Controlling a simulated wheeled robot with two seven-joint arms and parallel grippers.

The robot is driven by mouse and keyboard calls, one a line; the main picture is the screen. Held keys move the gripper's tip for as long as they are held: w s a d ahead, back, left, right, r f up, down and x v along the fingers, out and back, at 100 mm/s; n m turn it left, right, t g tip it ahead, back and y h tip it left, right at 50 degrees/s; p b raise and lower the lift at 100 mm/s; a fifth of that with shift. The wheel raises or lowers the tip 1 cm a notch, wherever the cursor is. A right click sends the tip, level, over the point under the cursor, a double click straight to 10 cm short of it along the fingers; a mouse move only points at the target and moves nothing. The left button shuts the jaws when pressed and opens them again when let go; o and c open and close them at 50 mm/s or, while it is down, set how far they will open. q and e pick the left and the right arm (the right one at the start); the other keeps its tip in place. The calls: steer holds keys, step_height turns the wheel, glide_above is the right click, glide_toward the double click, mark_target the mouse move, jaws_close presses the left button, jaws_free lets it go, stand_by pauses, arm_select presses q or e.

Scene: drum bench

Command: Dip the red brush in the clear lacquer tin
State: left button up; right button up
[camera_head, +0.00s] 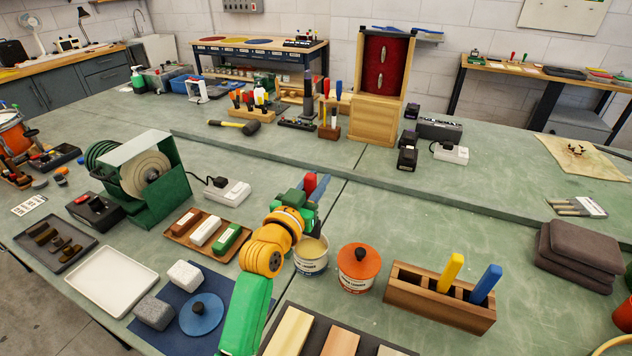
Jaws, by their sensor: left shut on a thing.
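My left gripper (306,203) comes up from the bottom centre and is shut on the red brush. Only the brush's red handle top (310,183) shows between the fingers; its bristle end is hidden behind my gripper and wrist. The open lacquer tin (311,262), with pale yellowish content, stands just right of my wrist, partly covered by it. Its label is too small to read fully. The gripper overlaps the tin's far side in the picture; I cannot tell whether the bristles are over or in it. My right gripper is not in view.
A tin with an orange lid (357,272) stands right of the open tin. A wooden holder (430,300) carries a yellow brush (450,272) and a blue brush (485,284). Wood sample strips (340,338) lie in front. A tray of coloured blocks (178,233) lies left.

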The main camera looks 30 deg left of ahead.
arm_select(q)
step_height(320, 180, down, 8)
steer(key=b, duration=0.5)
steer(key=shift+s+r, duration=0.15)
steer(key=shift+r, duration=0.1)
stand_by(0.6)
step_height(320, 180, up, 8)
steer(key=p, duration=0.8)
steer(key=shift+f, duration=0.2)
stand_by(0.3)
